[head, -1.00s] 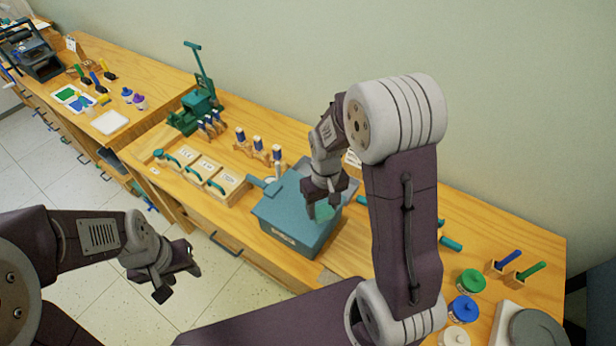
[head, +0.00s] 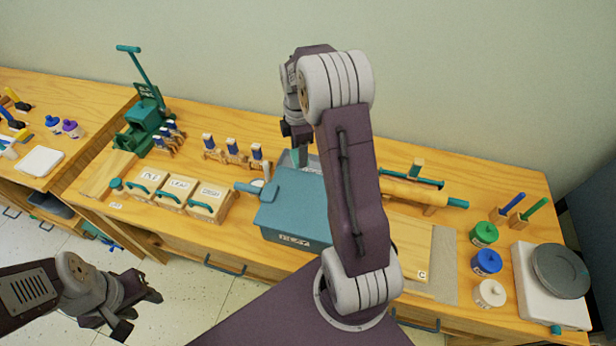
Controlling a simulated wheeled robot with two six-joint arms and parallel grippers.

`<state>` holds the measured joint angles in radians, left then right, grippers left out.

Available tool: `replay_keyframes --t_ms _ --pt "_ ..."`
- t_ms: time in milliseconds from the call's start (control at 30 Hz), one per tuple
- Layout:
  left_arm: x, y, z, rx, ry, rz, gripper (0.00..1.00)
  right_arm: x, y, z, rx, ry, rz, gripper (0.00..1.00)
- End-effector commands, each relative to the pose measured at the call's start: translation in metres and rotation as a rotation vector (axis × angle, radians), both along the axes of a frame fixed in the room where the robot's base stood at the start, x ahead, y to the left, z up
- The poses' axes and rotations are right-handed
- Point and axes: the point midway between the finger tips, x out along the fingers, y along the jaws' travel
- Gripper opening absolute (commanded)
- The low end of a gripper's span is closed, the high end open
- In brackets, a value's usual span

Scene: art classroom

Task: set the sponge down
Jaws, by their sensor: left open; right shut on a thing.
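The sponge (head: 299,157) is a small teal-green piece, seen partly below my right gripper (head: 297,140). My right gripper is shut on it and points down behind the teal box. The sponge is over or in a grey tray (head: 314,162) behind that box; I cannot tell whether it touches the tray. My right forearm hides part of this area. My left gripper (head: 138,305) is open and empty, over the floor in front of the table.
A teal lidded box (head: 295,205) stands in front of the tray. Three labelled wooden boxes (head: 178,190) and several blue-topped tools in stands (head: 232,150) are to the left. Jars (head: 487,262), a roller (head: 415,192) and a round grey plate (head: 560,270) are to the right.

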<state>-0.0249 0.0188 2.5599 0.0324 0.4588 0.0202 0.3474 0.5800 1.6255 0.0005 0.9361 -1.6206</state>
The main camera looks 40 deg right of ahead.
Motion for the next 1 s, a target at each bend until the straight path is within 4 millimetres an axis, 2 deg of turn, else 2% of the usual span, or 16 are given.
replay_keyframes --t_ms 33,200,300,400,533,667,1000 --pt "0.0 0.0 -0.022 0.0 0.0 0.0 0.43 0.0 -0.028 -0.02 0.0 -0.001 0.047 0.15" --pt "0.0 0.0 -0.049 0.0 0.001 0.0 0.43 -0.014 -0.108 -0.042 0.0 0.0 0.163 0.15" --pt "0.0 0.0 -0.059 0.0 0.001 0.0 0.43 -0.026 -0.141 -0.052 0.0 0.0 0.178 0.15" --pt "0.0 0.0 -0.063 0.0 0.0 0.0 0.43 -0.034 -0.16 -0.056 0.0 0.0 0.183 0.15" --pt "0.0 0.0 -0.064 0.0 0.0 0.0 0.43 -0.038 -0.168 -0.056 0.0 0.0 0.187 0.15" --pt "0.0 0.0 -0.062 0.0 0.0 0.0 0.43 -0.032 -0.161 -0.06 0.002 0.002 0.191 0.15" --pt "0.0 0.0 -0.058 0.0 0.0 0.0 0.43 0.031 -0.1 -0.113 0.002 0.003 0.192 0.15"
